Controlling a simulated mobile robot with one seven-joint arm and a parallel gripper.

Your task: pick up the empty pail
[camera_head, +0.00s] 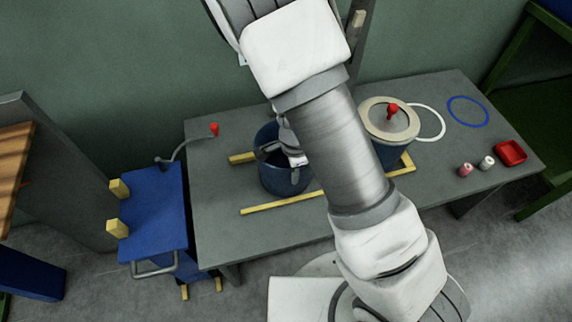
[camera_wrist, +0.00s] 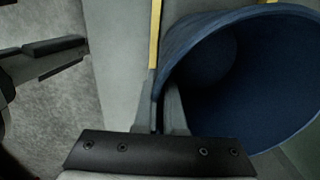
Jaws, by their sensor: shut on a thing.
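The empty pail (camera_head: 284,184) is dark blue and open at the top. It is on the grey table, left of my forearm, between yellow strips; I cannot tell if it is lifted at all. In the wrist view the pail (camera_wrist: 240,75) fills the right side, and I see nothing inside it. My gripper (camera_wrist: 161,105) is shut on the pail's wall at the rim, one finger inside and one outside. In the head view my gripper (camera_head: 292,154) is partly hidden by my arm.
A lidded blue pail with a cream lid (camera_head: 379,122) and red knob stands to the right. White and blue rings (camera_head: 467,111), small spools (camera_head: 466,169) and a red tray (camera_head: 510,153) lie further right. A blue cart (camera_head: 155,210) and a red-tipped lever (camera_head: 214,129) are left.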

